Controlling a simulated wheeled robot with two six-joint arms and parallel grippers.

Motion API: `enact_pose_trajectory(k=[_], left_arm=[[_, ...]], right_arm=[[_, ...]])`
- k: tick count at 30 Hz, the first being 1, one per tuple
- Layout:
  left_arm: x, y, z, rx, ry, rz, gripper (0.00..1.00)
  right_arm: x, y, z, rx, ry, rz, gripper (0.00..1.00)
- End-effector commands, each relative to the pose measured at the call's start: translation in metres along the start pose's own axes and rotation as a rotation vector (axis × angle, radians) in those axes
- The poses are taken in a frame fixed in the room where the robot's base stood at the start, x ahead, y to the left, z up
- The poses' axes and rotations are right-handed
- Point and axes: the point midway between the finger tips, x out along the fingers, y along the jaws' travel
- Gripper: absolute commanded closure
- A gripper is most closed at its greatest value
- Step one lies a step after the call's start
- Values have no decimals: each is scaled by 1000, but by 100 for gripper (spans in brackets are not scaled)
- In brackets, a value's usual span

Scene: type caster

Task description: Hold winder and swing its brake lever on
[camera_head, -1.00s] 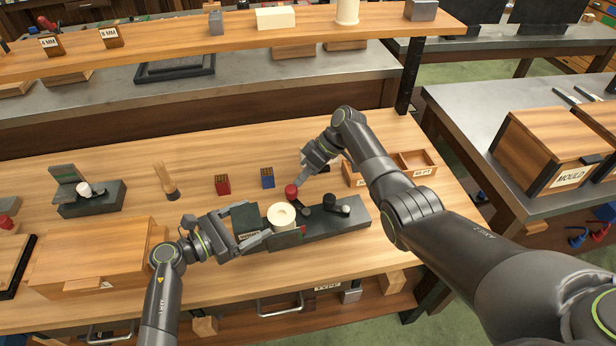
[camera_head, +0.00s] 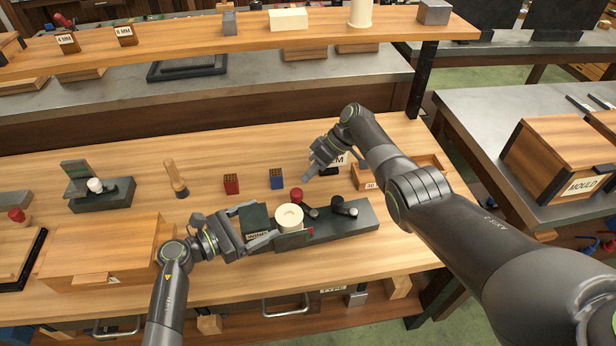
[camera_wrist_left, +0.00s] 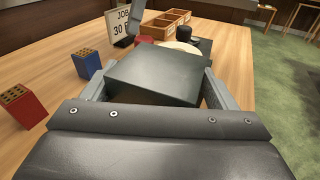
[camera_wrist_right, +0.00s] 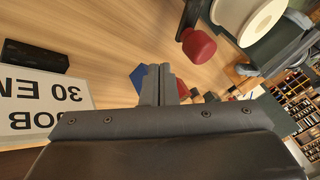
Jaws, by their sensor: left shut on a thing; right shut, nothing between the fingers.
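The winder is a dark green base (camera_head: 345,226) with a cream spool (camera_head: 289,217), a red-knobbed lever (camera_head: 297,194) beside the spool and a black crank (camera_head: 344,207) to the right. My left gripper (camera_head: 262,239) is shut on the dark upright block at the winder's left end; the block (camera_wrist_left: 158,75) fills the space between its fingers in the left wrist view. My right gripper (camera_head: 312,181) is shut and empty, above and behind the red knob. In the right wrist view the knob (camera_wrist_right: 198,46) is apart from the closed fingertips (camera_wrist_right: 161,72).
Red (camera_head: 231,184) and blue (camera_head: 277,179) drilled blocks stand behind the winder. A job sign (camera_wrist_right: 40,100) and small wooden trays (camera_head: 425,172) are near my right arm. A wooden box (camera_head: 100,250) and another dark device (camera_head: 100,194) stand left.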

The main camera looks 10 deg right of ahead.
Motion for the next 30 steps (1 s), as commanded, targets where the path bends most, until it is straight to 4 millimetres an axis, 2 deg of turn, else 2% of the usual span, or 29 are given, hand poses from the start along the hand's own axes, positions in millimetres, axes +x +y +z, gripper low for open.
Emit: enact_pose_trajectory(k=[12,18,25,30], left_arm=[[0,0,-1,3,3,2,43],[0,0,-1,3,3,2,43],[0,0,-1,3,3,2,44],[0,0,-1,3,3,2,44]], right_arm=[[-10,14,-2,1,1,3,100],[-34,15,-3,-1,1,5,100],[-82,18,-8,-1,1,5,100],[-101,18,-9,0,1,2,100]])
